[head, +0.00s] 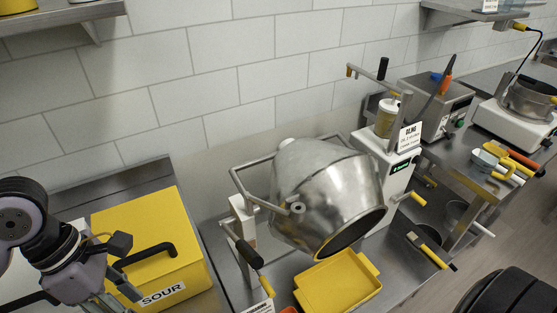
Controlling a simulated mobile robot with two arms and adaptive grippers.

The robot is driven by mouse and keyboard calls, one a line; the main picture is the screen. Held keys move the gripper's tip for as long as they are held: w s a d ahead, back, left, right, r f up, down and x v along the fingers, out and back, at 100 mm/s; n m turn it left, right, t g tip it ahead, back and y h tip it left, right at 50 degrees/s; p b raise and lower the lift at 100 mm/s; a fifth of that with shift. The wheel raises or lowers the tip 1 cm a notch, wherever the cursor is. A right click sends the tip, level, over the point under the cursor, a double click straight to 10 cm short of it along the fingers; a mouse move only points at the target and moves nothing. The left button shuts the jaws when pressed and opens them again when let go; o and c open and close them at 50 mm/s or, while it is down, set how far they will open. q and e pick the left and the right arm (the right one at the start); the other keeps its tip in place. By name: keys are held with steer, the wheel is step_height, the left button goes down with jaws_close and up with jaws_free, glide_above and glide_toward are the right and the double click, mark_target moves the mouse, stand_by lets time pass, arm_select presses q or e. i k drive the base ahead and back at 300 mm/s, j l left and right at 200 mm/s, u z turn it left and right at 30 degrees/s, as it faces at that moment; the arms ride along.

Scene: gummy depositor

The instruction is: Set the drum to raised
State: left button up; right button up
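The metal drum (318,188) sits mid-view in a frame between a white post on its left and a white housing (384,170) with a small green display on its right. It is tilted, with its dark open mouth facing down and toward the front right, above a yellow tray (338,286). A lever with a black grip (249,254) is at the left post. My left gripper (122,268) is at the lower left, over or beside the yellow SOUR bin, apart from the drum and lever. Its finger opening is unclear. My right gripper is out of view.
The yellow SOUR bin (185,262) with a black handle stands left of the drum. A steel bench on the right holds a control box (438,98), a mixer-like machine (520,105) and yellow-handled tools. A tiled wall and shelves are behind. Floor shows at the right.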

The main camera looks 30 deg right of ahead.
mark_target(339, 187)
steer(key=z, duration=1.35)
